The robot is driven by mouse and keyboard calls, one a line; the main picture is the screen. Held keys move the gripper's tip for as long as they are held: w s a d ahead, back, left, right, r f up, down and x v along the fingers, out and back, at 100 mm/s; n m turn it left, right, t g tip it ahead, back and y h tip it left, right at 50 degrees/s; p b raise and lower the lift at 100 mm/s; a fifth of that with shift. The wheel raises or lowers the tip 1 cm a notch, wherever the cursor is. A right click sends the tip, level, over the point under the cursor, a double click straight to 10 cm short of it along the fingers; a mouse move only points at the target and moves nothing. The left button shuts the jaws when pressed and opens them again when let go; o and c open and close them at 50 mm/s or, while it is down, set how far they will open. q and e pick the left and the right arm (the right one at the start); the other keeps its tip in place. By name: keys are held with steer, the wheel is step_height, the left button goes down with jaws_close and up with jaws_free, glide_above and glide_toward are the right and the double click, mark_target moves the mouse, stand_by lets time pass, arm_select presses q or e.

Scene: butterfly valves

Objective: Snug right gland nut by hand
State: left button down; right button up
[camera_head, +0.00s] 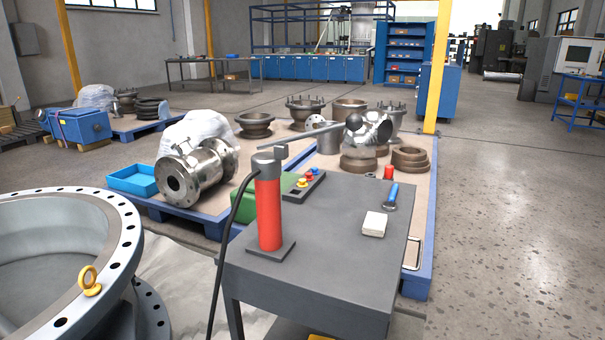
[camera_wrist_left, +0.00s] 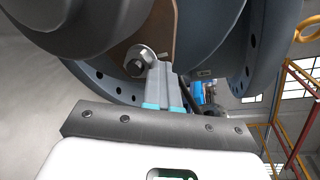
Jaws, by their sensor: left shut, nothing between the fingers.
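A metal hex nut with a washer (camera_wrist_left: 138,62) sits on a brown plate (camera_wrist_left: 158,35) in the left wrist view. I cannot tell whether it is the right gland nut. My left gripper (camera_wrist_left: 159,70) is shut, with its grey fingers together and nothing between them. Its fingertips are just beside the nut's right edge in the picture and overlap it slightly; I cannot tell whether they touch it. Neither gripper shows in the head view. My right gripper is not in view.
A large grey flanged valve body (camera_head: 110,235) with a yellow lifting eye (camera_head: 89,281) stands at left in the head view. A dark bench (camera_head: 335,235) carries a red hand pump (camera_head: 269,212). Pallets of valve parts stand behind. The floor at right is clear.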

arm_select(q)
steer(key=shift+f, duration=0.25)
steer(key=shift+d, duration=0.1)
stand_by(0.3)
steer(key=p+v, duration=0.1)
steer(key=v, duration=0.5)
steer(key=shift+s+f+p, duration=0.15)
steer(key=shift+f+p, duration=0.05)
steer(key=shift+p, duration=0.1)
